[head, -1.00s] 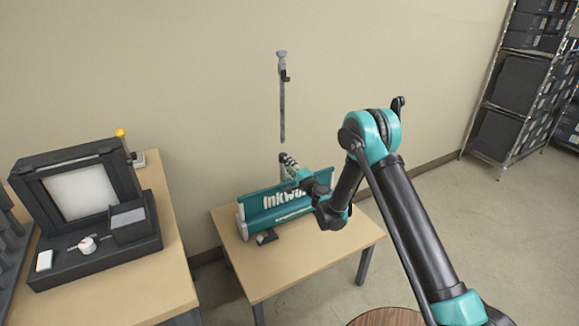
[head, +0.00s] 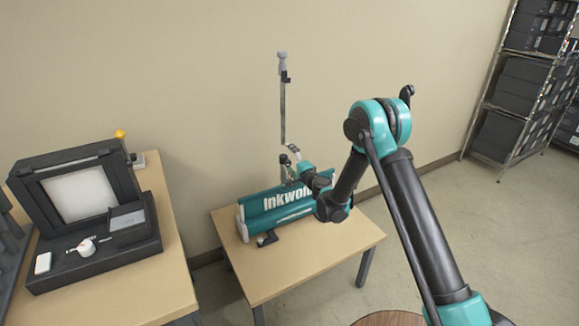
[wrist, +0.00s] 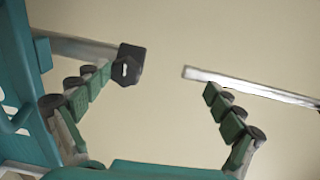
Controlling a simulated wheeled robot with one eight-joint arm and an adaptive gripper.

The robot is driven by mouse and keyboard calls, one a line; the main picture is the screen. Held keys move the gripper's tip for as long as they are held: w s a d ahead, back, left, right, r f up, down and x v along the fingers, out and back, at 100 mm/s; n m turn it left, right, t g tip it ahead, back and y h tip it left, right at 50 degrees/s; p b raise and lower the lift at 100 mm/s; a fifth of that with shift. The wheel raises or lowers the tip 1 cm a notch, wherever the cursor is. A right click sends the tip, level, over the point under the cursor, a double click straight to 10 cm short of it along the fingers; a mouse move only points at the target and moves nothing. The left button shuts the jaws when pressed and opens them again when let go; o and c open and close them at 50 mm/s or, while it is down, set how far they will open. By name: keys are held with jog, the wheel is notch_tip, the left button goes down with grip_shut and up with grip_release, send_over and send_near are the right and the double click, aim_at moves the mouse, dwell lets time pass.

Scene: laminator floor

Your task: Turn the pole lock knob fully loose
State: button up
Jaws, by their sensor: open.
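In the wrist view a black faceted knob or collar (wrist: 129,65) with a pale slot sits at the end of a grey tube on the left. It is close to the left fingertip; I cannot tell whether they touch. A thin silver pole (wrist: 250,88) runs off to the right, with bare wall showing between it and the black piece. My gripper (wrist: 158,81) is open, its green-padded fingers spread apart with nothing between the pads. In the head view my gripper (head: 293,158) is at the lower end of the upright pole (head: 283,110), partly covering the knob area.
The teal Inkwon banner base (head: 285,203) lies on a wooden table (head: 300,245) below my gripper. A dark machine (head: 90,255) stands on a left table. Shelving (head: 510,85) is at the right. The wall is close behind the pole.

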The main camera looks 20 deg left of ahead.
jog(key=r, duration=0.5)
jog(key=shift+s+d, duration=0.2)
jog(key=shift+d, duration=0.05)
jog(key=c, duration=0.5)
jog(key=shift+r, duration=0.5)
